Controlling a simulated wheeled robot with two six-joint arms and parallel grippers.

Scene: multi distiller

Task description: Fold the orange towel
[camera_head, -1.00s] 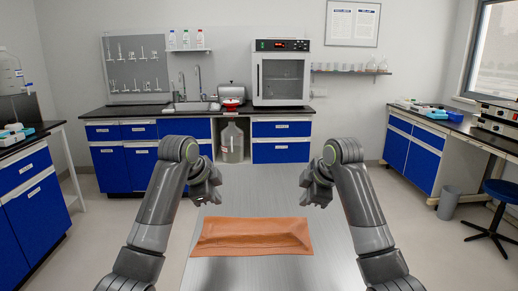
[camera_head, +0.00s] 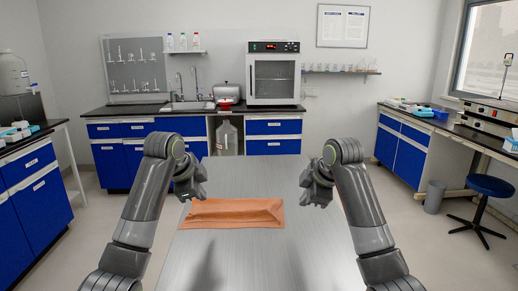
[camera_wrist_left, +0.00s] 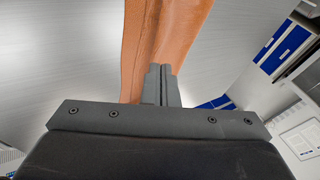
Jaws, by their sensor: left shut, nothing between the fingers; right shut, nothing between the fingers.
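The orange towel (camera_head: 232,213) lies on the metal table as a long, narrow strip running left to right, with a lengthwise ridge. My left gripper (camera_head: 190,197) is shut and empty, near the towel's left end. In the left wrist view the towel (camera_wrist_left: 165,35) runs beyond the closed fingertips (camera_wrist_left: 160,70), with nothing held between them. My right gripper (camera_head: 318,203) is shut and empty, to the right of the towel and apart from it.
The metal table (camera_head: 265,262) is bare around the towel. A black-topped counter with blue drawers (camera_head: 274,127) stands behind, holding an oven (camera_head: 273,75). A side bench (camera_head: 403,145) and blue stool (camera_head: 489,186) stand at right.

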